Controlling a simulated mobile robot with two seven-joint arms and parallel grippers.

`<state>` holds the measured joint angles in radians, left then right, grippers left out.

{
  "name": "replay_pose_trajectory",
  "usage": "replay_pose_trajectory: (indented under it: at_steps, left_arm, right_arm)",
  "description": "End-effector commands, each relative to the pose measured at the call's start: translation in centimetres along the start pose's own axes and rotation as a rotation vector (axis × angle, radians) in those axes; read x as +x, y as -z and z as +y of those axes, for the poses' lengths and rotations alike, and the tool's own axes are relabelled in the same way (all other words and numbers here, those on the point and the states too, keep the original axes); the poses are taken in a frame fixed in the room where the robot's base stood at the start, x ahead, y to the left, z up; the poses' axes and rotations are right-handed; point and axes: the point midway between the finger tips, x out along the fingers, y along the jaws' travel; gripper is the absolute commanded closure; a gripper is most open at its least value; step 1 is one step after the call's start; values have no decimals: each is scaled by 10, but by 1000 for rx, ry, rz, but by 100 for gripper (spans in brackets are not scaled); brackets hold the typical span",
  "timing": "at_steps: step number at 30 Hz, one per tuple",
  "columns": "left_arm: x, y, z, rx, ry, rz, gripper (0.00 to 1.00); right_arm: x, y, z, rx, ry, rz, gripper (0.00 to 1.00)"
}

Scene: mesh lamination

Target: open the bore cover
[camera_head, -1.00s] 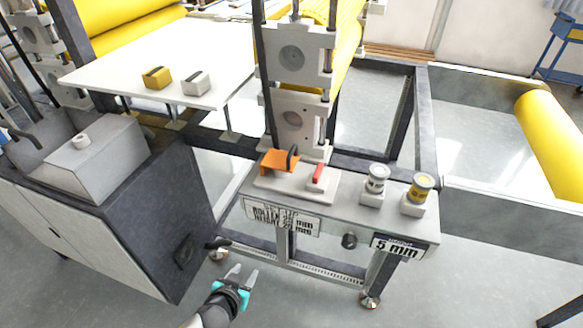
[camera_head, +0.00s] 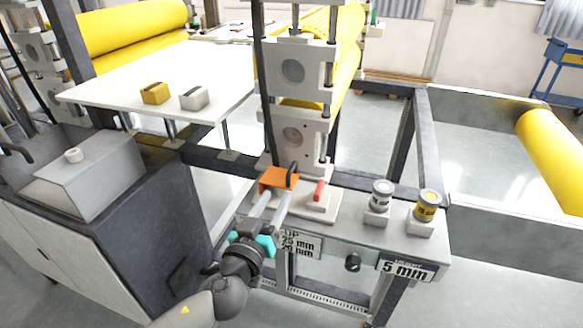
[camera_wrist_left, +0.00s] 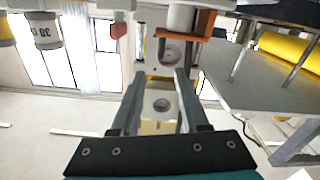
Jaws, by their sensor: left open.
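An orange cover (camera_head: 275,180) with a black handle (camera_head: 292,173) sits on a light plate (camera_head: 325,205) at the foot of the white roller stand; it looks like the bore cover and is down. Its orange edge also shows at the top of the left wrist view (camera_wrist_left: 198,22). My left gripper (camera_head: 276,197) is open and empty, its two fingers pointing at the cover from the front. In the left wrist view the open fingers (camera_wrist_left: 160,78) have nothing between them. Whether a fingertip touches the cover is unclear. My right gripper is not in view.
A silver can (camera_head: 380,197) and a yellow can (camera_head: 427,206) stand on blocks further right. A grey cabinet (camera_head: 135,235) is at the left. A white table (camera_head: 205,65) holds two small blocks.

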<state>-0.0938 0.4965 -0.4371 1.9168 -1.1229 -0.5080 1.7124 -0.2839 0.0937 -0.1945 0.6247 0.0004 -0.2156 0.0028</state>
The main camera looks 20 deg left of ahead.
Motion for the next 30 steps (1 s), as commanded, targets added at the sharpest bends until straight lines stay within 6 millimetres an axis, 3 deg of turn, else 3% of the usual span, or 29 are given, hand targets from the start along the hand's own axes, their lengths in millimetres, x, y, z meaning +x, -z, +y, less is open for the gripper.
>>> replay_pose_trajectory:
  at_steps: [10, 21, 30]
  left_arm:
    - [49, 1, 0, 1, 1, 1, 55]
    - [97, 0, 0, 1, 0, 0, 55]
    - [116, -1, 0, 0, 1, -2, 55]
  right_arm:
    - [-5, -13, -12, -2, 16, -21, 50]
    - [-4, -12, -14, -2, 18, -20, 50]
    - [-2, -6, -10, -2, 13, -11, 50]
